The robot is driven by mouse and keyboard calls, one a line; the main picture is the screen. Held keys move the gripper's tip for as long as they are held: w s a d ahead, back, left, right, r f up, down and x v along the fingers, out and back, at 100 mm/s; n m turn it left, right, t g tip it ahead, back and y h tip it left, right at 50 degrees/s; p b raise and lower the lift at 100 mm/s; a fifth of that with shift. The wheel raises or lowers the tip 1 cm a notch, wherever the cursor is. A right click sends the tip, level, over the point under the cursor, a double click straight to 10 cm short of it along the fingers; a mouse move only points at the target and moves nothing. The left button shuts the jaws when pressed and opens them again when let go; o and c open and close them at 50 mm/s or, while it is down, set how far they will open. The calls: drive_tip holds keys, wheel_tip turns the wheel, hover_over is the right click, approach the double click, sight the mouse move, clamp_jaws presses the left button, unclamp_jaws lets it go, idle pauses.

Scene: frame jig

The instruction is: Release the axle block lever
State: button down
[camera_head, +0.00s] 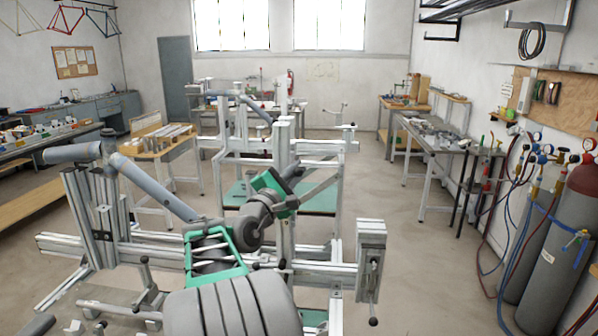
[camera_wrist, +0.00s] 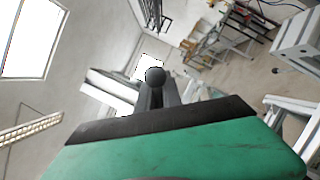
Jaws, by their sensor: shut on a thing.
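In the wrist view, my gripper (camera_wrist: 157,96) shows as dark fingers beyond a green body. The fingers are closed together around a small dark ball knob (camera_wrist: 155,75), apparently the end of a lever. The lever's shaft is hidden behind the fingers. In the head view, my arm reaches to the upright post of the frame jig (camera_head: 283,150). My gripper's fingertips are too small and covered to make out there. I cannot tell which block the held lever belongs to.
A clamp block (camera_head: 371,245) with a hanging ball-ended lever (camera_head: 373,321) sits at the right end of the jig's lower beam (camera_head: 310,272). A workbench (camera_head: 435,150) and gas cylinders (camera_head: 545,270) stand at right. The floor between jig and cylinders is clear.

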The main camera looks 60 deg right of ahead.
sight(290, 178)
drive_tip(key=c, duration=1.8)
unclamp_jaws()
drive_tip(key=shift+a, duration=0.1)
drive_tip(key=a+b, duration=0.1)
drive_tip(key=a, duration=0.1)
drive_tip(key=a+f+b, duration=0.1)
drive_tip(key=a, duration=0.4)
drive_tip(key=shift+s+f+b, duration=0.15)
drive_tip(key=shift+f+b, duration=0.15)
drive_tip(key=shift+b, duration=0.1)
drive_tip(key=shift+a, duration=0.3)
drive_tip(key=shift+c, duration=0.2)
